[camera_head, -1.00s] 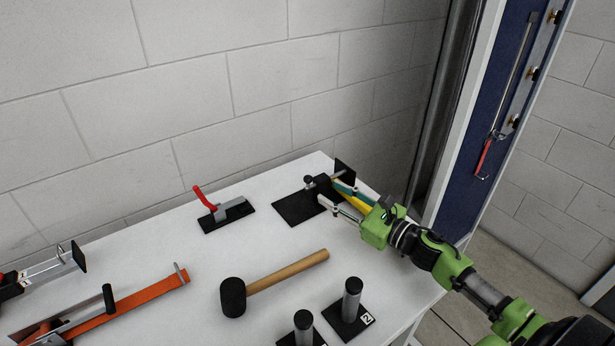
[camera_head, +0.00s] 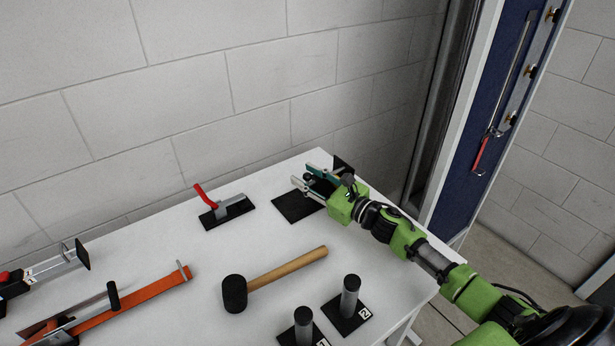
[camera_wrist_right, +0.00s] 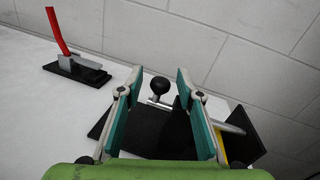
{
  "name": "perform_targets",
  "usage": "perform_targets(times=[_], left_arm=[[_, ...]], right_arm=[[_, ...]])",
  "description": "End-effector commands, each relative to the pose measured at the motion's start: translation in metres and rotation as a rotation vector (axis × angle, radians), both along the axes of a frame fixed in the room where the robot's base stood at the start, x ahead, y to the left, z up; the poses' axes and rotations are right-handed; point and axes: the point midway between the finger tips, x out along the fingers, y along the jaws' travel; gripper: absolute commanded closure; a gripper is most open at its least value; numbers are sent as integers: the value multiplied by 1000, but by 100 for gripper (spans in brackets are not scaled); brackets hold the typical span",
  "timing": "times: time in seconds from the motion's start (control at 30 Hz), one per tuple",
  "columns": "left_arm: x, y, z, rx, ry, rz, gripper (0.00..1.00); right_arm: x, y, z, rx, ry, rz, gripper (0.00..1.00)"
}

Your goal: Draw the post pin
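A black ball knob on a short silver stem, which looks like the post pin, shows in the wrist view (camera_wrist_right: 160,86). It sits over a black base plate (camera_head: 291,207) at the table's far right corner. My right gripper (camera_wrist_right: 158,82) is open there, with a teal-padded finger on either side of the knob; no contact is visible. The right gripper in the head view (camera_head: 306,174) partly hides the fixture. A black upright plate (camera_wrist_right: 246,138) stands on the fixture's right, with a silver rod and a yellow part beside it.
A red-handled clamp (camera_head: 222,212) stands left of the fixture. A mallet (camera_head: 285,272) lies in front, with two posts on black bases, one numbered 2 (camera_head: 350,298). Orange clamps (camera_head: 140,292) lie at left. The block wall (camera_head: 250,80) rises close behind.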

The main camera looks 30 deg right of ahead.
Motion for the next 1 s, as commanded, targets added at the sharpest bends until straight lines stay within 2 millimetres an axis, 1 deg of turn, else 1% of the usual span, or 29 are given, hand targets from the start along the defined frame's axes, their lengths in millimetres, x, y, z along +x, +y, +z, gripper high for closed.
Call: perform_targets(times=[0.03,0.07,0.1,0.13,0.27,0.33,0.5,0.6,0.9,0.93,1.0], left_arm=[[0,0,0,0,1,0,60],[0,0,0,0,1,0,60],[0,1,0,0,1,0,60],[-1,1,0,0,1,0,60],[-1,1,0,1,2,0,60],[-1,1,0,1,2,0,60],[-1,2,2,3,3,0,60],[-1,2,3,3,3,0,60],[-1,3,3,4,2,0,60],[-1,3,3,4,2,0,60],[-1,3,3,4,2,0,60]], right_arm=[[0,0,0,0,0,0,79],[0,0,0,0,0,0,87],[0,0,0,0,0,0,97],[0,0,0,0,0,0,100],[0,0,0,0,0,0,100],[-1,6,0,1,1,1,100],[-5,35,0,2,0,3,100],[-7,47,0,2,0,1,100],[-8,51,0,1,0,4,100],[-8,51,0,1,0,4,81],[-8,51,0,1,0,5,66]])
